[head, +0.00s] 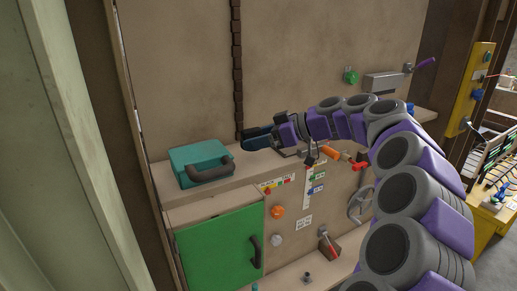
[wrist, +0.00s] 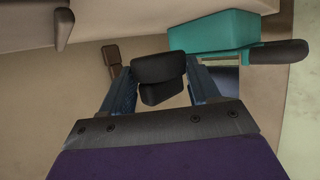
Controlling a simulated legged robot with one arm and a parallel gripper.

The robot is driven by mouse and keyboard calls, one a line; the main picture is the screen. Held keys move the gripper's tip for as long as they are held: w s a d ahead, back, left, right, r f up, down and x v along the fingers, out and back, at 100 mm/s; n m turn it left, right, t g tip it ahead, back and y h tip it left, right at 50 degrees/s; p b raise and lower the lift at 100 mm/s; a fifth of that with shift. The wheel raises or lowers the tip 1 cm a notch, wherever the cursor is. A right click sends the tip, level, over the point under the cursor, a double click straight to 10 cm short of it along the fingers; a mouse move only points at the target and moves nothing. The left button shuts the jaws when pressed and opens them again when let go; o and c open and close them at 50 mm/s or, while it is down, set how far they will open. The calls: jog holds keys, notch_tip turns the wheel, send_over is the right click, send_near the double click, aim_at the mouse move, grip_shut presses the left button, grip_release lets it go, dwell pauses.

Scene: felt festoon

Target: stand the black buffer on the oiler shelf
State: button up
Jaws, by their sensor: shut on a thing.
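My gripper (head: 259,138) reaches left over a beige ledge (head: 222,179), beside a teal box. In the wrist view my gripper (wrist: 161,80) is shut on the black buffer (wrist: 160,68), a dark rounded block between the two blue fingers. It looks clear of the surfaces around it, but its height above the ledge is hard to tell. In the head view the buffer cannot be made out apart from the gripper. No label marks the oiler shelf; I cannot tell which ledge it is.
The teal box (head: 192,163) with a dark handle stands on the ledge, left of my gripper; it also shows in the wrist view (wrist: 215,34). A green door (head: 215,246) is below. A dark strip (head: 237,70) hangs on the wall behind. An orange-handled tool (head: 330,153) is right of the gripper.

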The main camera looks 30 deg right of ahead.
notch_tip(320, 180, down, 2)
jog(key=shift+a+f, duration=0.1)
jog(key=shift+f, duration=0.05)
jog(key=shift+a+f, duration=0.25)
jog(key=shift+f, duration=0.35)
jog(key=shift+d, duration=0.1)
jog(key=o, duration=1.1)
jog(key=shift+d, duration=0.1)
jog(key=b+v, duration=0.1)
jog(key=v, duration=1.1)
